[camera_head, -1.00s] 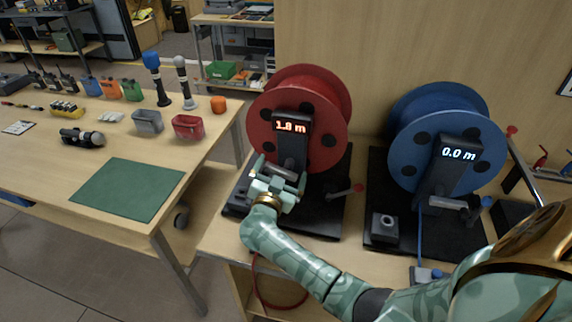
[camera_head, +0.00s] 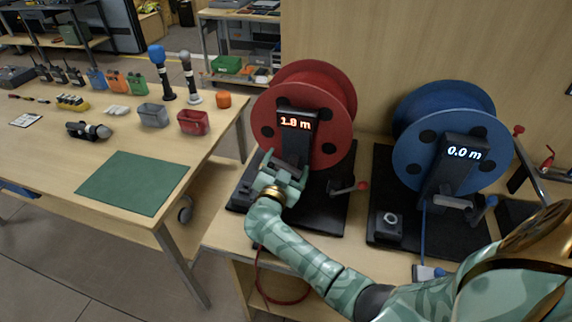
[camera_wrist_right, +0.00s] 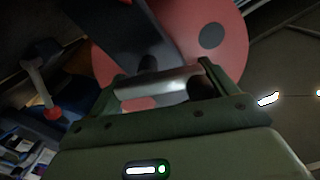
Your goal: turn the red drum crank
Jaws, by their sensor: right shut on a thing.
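The red drum (camera_head: 333,100) stands on a black base, with a lit orange readout (camera_head: 297,123) on its post. My left gripper is out of view.
The blue drum (camera_head: 447,135) reads 0.0 m, with its own crank at right. A red cable (camera_head: 262,285) hangs below the bench front. A wooden wall stands behind the drums.

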